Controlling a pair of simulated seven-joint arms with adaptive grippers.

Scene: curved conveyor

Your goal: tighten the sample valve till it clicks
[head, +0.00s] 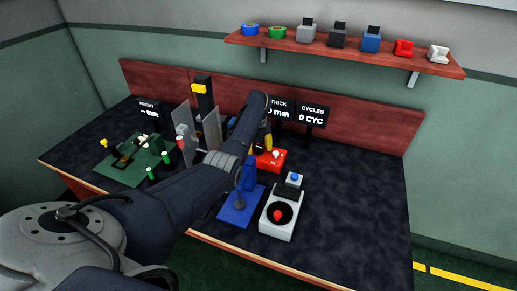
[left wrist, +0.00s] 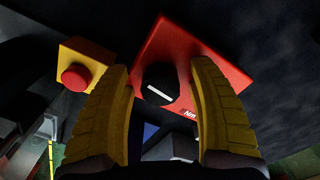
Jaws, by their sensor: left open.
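A red box (left wrist: 195,50) fills the upper middle of the left wrist view, with a black round knob (left wrist: 159,80) bearing a white line and partly visible "Nm" lettering. No part is labelled as the sample valve; this knob is the nearest turnable part I see. My left gripper (left wrist: 160,72) is open, its two yellow fingers either side of the knob in that view, with gaps to it. Whether the fingers reach its depth I cannot tell. In the head view a red box (head: 269,160) sits beside my left gripper (head: 267,143), which my arm partly hides. My right gripper is not in view.
A yellow box with a red button (left wrist: 76,76) is close to the left finger. A white unit with a red knob (head: 277,226), a blue stand (head: 238,214) and a green board (head: 128,168) stand on the bench. The bench's right side (head: 360,200) is clear.

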